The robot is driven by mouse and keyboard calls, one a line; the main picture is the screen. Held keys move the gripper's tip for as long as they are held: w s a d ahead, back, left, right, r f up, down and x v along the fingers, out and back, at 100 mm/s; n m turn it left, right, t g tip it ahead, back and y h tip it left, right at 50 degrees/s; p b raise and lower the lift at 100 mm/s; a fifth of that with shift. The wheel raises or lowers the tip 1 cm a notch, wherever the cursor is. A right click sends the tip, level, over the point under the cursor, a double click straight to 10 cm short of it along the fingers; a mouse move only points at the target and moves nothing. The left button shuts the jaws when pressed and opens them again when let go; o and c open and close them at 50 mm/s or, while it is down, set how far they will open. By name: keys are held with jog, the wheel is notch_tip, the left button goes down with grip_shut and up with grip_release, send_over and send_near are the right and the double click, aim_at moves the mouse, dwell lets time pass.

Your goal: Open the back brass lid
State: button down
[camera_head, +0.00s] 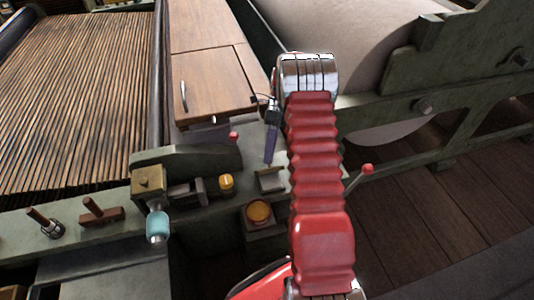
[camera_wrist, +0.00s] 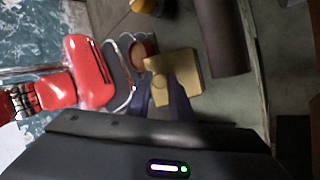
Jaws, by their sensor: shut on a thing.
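The brass lid (camera_wrist: 178,72) shows in the wrist view as a square, dull golden plate just beyond my fingertips. My gripper (camera_wrist: 163,98) is shut on its near edge, with the two dark purple fingers close together there. A round reddish-brown part (camera_wrist: 145,48) shows beside the lid, partly covered. I cannot tell how far the lid is tilted. The contact there is too small to tell.
A square fitting with an amber round top (camera_head: 258,212) stands in front, close to my arm. A wooden box (camera_head: 215,85) and a large pale roller (camera_head: 345,45) lie behind.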

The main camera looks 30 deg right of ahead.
jog(key=shift+f, duration=0.2)
jog(key=c, duration=1.8)
grip_release()
jog(key=shift+w, duration=0.1)
jog(key=shift+o, duration=1.1)
jog(key=shift+r, duration=0.1)
